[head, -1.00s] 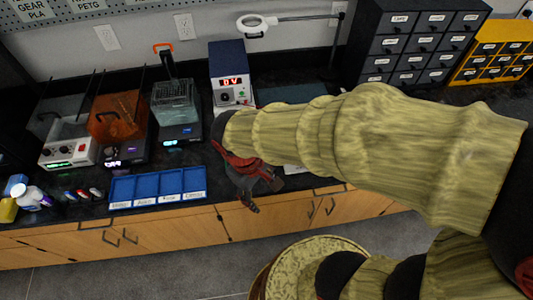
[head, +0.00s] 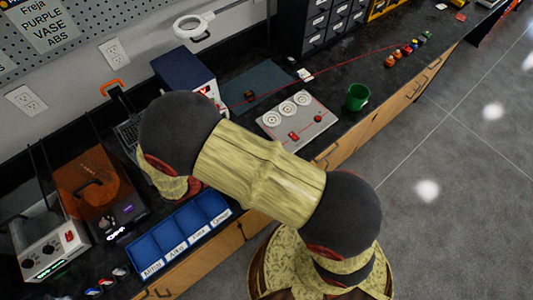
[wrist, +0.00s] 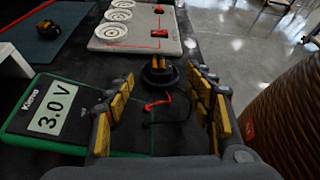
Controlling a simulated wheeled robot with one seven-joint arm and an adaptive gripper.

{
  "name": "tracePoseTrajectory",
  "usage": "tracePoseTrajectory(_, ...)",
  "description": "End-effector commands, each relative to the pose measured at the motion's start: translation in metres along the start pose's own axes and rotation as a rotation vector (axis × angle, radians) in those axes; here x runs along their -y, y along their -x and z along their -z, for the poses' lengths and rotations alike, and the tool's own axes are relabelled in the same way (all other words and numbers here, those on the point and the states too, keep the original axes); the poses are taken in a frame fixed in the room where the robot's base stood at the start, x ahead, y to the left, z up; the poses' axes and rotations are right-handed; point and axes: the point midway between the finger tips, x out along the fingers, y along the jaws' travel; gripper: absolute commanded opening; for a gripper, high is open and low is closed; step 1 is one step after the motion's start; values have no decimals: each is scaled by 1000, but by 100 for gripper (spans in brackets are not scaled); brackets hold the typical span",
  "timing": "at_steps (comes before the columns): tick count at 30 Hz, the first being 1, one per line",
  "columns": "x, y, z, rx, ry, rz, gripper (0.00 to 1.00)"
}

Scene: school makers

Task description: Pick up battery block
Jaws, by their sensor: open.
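In the wrist view, a dark block with two yellow-orange cells (wrist: 160,72), apparently the battery block, sits on the black bench. Red and black leads lie on its near side. My gripper (wrist: 162,90) is open, its yellow-padded fingers spread to the left and right of the block's line. The block appears ahead between the fingertips, not gripped; I cannot tell how far off it is. In the head view, my arm hides both the gripper and the block.
A green-edged meter reading 3.0 V (wrist: 52,118) lies close to the left finger. A pale board with white discs (wrist: 135,30) is beyond the block; it also shows in the head view (head: 318,128). A blue tray (head: 182,237) and green cup (head: 357,97) stand on the bench.

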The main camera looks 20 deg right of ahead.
Motion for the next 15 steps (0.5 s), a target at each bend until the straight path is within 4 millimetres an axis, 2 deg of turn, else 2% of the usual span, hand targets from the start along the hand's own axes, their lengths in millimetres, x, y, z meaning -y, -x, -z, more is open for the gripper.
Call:
tracePoseTrajectory(3,-4,1,-9,34,44,-13,54)
tracePoseTrajectory(7,-3,-2,-11,39,67,-8,54)
tracePoseTrajectory(15,-3,-27,-10,38,69,-6,54)
